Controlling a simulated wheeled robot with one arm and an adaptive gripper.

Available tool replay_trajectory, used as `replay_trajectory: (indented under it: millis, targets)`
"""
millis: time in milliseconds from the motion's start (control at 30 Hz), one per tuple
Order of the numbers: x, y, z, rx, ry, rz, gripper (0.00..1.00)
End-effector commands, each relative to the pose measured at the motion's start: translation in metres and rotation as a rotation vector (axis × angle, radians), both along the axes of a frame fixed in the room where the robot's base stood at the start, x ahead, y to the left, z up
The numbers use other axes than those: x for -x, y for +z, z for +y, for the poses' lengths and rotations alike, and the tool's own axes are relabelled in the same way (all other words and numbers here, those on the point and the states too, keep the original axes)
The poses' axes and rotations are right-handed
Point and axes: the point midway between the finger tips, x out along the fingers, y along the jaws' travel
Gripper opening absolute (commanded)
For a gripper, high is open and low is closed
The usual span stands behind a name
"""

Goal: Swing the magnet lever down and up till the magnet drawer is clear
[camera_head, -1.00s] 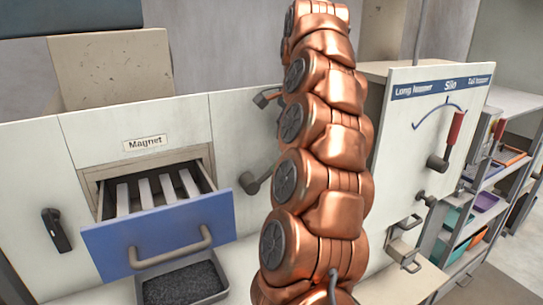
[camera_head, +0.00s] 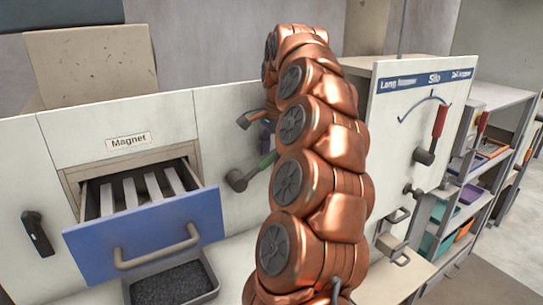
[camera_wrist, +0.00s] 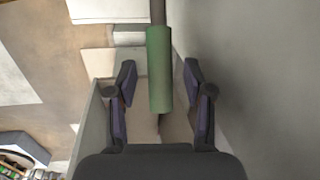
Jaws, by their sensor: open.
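The magnet drawer stands open in the head view; its blue front (camera_head: 150,232) has a grey handle, and several pale metal bars (camera_head: 131,192) lie inside. The magnet lever's green grip (camera_head: 268,160) slants up and right from its dark pivot (camera_head: 237,181), on the panel right of the drawer. The copper arm hides part of it. In the wrist view the green grip (camera_wrist: 159,68) hangs between the two fingers of my gripper (camera_wrist: 161,92), with gaps on both sides. My gripper is open; in the head view it is mostly hidden behind my arm.
A grey tray (camera_head: 207,264) with dark granules sits below the drawer. A dark latch (camera_head: 37,232) is on the left panel. Right of my arm is the silo panel with a red-gripped lever (camera_head: 438,122), and shelves with coloured bins (camera_head: 470,193) stand beyond.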

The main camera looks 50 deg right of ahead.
Motion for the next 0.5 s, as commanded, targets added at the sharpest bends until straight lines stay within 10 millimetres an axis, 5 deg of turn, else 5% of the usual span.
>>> replay_trajectory:
  millis: [500]
  targets:
    - [-0.003,-0.015,0.0,0.0,-0.001,-0.001,0.52]
